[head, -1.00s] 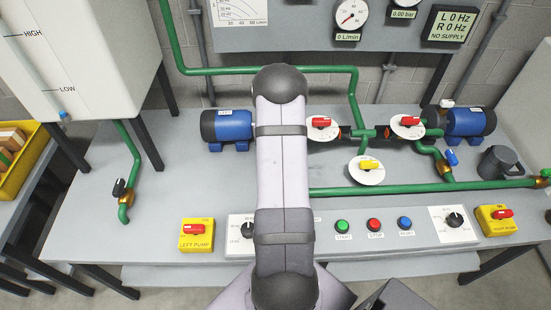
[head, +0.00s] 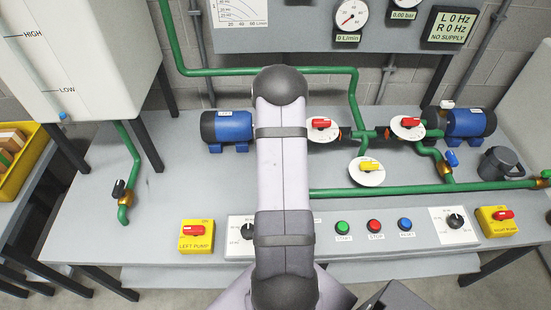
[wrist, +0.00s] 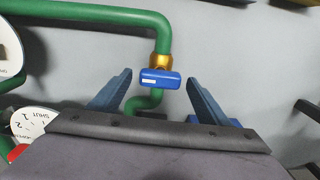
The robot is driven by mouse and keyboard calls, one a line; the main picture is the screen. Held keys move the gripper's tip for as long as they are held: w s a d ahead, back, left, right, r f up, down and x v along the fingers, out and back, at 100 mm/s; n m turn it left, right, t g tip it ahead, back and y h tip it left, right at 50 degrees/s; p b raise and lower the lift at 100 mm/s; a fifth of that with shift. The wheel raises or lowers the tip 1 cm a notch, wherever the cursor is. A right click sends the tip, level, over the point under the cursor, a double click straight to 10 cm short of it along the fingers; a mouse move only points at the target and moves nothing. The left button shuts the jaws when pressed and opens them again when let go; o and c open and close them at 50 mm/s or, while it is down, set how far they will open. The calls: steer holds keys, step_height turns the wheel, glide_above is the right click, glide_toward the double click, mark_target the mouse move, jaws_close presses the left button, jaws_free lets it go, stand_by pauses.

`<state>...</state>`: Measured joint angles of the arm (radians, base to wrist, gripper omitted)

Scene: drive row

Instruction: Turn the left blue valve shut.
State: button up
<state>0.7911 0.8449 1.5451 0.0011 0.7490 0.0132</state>
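In the wrist view a blue valve handle (wrist: 160,79) with a small white mark sits below a brass fitting (wrist: 162,61) on a green pipe. The handle lies crosswise to the pipe there. My gripper (wrist: 158,88) is open, with one blue finger on each side of the handle and a visible gap on both sides. In the head view my arm hides my gripper and this left valve. The right blue valve (head: 451,158) shows there, away from my arm.
Red-handled dials (head: 321,124) and (head: 407,122), a yellow-handled dial (head: 369,168) and green pipes (head: 400,189) crowd the bench. A blue pump motor (head: 228,127) stands left of my arm. Start, stop and reset buttons (head: 375,226) line the front panel.

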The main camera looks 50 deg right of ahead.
steer(key=shift+r+b, duration=1.05)
steer(key=shift+r, duration=2.65)
